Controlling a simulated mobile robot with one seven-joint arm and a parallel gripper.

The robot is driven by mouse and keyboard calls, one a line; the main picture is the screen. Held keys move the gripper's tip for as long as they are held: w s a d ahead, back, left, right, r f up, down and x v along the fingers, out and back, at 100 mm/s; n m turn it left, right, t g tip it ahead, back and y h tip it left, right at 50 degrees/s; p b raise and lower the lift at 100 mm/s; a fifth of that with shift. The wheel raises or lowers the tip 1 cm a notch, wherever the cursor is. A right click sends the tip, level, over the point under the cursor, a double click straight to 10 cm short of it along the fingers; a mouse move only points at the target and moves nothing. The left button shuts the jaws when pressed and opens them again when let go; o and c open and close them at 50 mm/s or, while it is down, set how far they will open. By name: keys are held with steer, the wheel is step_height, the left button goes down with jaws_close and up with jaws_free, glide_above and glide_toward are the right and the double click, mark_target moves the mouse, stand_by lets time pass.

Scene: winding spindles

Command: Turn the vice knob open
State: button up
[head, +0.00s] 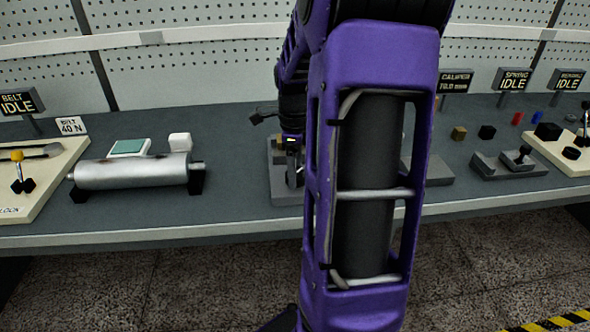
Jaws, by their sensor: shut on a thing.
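A grey vice (285,197) stands on the bench near the middle of the head view. My purple arm hides its right part. My gripper (293,172) points down at the vice, in front of its body. It is shut on what looks like the vice knob. The knob itself is hidden by the fingers and is too small to make out, so its angle cannot be told.
A metal cylinder (130,172) lies in dark cradles on the left, with a green-topped box (129,148) behind it. Grey fixtures (510,165) and small blocks stand at right. The bench's front edge (150,238) runs below the vice.

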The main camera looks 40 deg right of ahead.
steer(key=shift+c, duration=0.7)
